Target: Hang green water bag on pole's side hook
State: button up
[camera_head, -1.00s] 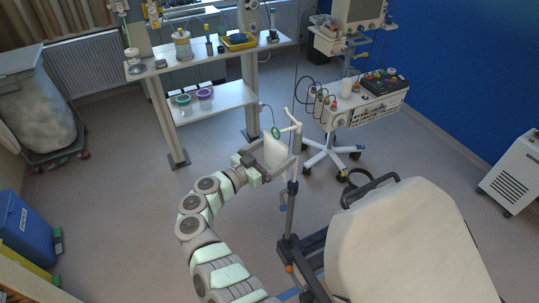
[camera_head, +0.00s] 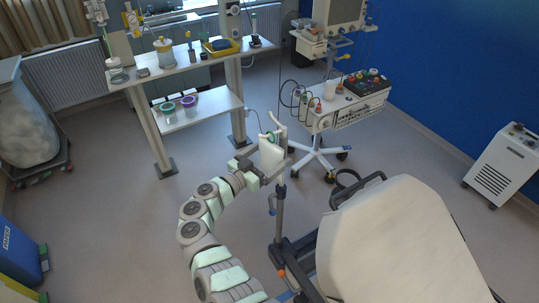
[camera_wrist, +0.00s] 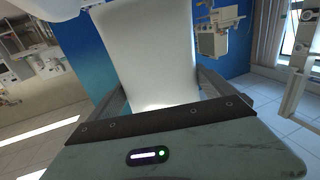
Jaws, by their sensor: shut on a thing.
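The water bag (camera_head: 271,153) looks whitish, with a green ring (camera_head: 270,137) at its top. My gripper (camera_head: 268,165) is shut on it and holds it upright off the floor. In the wrist view the pale bag (camera_wrist: 152,50) stands between the two fingers of my gripper (camera_wrist: 160,92); its top is out of that view. The pole (camera_head: 279,205) rises beside the stretcher, and its white top with a short side hook (camera_head: 274,119) shows just behind and right of the ring. The bag overlaps the pole's upper part. I cannot tell whether ring and hook touch.
The stretcher (camera_head: 390,240) with a pale mattress and dark rail fills the lower right. A wheeled monitor cart (camera_head: 345,105) stands behind the pole. A shelf table (camera_head: 195,62) with jars is at the back left.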

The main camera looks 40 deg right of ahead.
dwell(0.3)
jog(key=o, duration=1.3)
jog(key=a, duration=1.1)
jog(key=shift+s+b, duration=0.2)
jog(key=shift+b, duration=0.1)
